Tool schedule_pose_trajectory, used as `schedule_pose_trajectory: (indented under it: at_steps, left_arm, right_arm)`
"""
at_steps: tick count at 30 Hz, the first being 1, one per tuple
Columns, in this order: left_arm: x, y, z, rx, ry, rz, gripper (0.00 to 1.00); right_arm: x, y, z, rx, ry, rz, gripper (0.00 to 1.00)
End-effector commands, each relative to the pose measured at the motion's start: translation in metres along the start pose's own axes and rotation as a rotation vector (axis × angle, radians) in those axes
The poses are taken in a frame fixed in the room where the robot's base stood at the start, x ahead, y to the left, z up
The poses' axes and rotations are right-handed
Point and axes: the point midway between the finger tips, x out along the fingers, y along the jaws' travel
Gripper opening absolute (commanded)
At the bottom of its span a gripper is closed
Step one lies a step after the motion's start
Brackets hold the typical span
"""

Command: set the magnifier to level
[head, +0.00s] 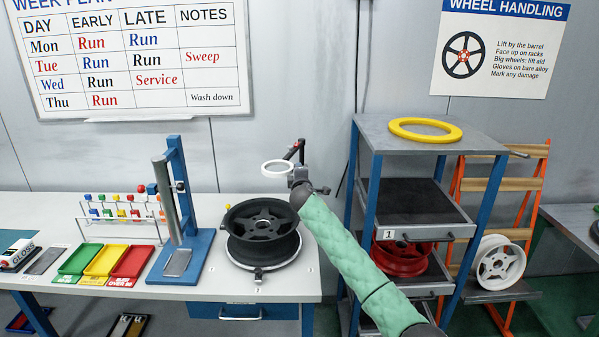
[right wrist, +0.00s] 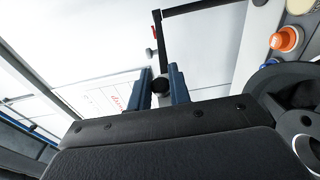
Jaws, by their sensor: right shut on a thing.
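The magnifier is a white ring (head: 277,168) on a dark jointed arm (head: 296,149), above the back of the bench wheel. The ring appears as a flattened oval in the head view; I cannot tell its exact tilt. My right gripper (head: 297,179) is at the magnifier's right side, its fingers partly hidden by the wrist. In the right wrist view the blue fingers (right wrist: 161,88) are shut on a round black knob (right wrist: 160,86). A black bar (right wrist: 166,45) with a small red piece shows beyond them. My left gripper is not in view.
A dark wheel (head: 262,220) lies on a round stand below the magnifier. A blue press-like stand (head: 205,240) and coloured trays (head: 104,260) are to the left. A blue-framed rack (head: 366,200) with a yellow ring (head: 425,130) on top stands right of my arm.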

Motion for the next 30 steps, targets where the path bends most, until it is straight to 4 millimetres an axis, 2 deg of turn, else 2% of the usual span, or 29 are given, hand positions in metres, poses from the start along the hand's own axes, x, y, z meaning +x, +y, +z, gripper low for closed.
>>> schedule_pose_trajectory:
  at_steps: [14, 15, 17, 26, 30]
  left_arm:
    - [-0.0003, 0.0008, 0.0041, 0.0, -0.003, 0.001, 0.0]
    - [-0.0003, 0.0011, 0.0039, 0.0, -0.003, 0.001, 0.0]
    - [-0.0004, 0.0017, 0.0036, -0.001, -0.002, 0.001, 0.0]
    - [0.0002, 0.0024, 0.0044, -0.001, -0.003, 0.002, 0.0]
    - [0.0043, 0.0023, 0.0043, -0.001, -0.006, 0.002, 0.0]
  right_arm:
    - [0.0006, 0.0009, -0.001, -0.01, 0.002, -0.003, 0.0]
    - [0.0006, 0.0009, -0.001, -0.01, 0.001, -0.003, 0.25]
    - [0.0006, 0.0009, -0.0009, -0.01, 0.001, -0.003, 0.37]
    - [0.0001, 0.0002, -0.0003, -0.01, 0.001, -0.003, 0.37]
    - [-0.0073, -0.0018, -0.0001, -0.01, 0.001, -0.002, 0.37]
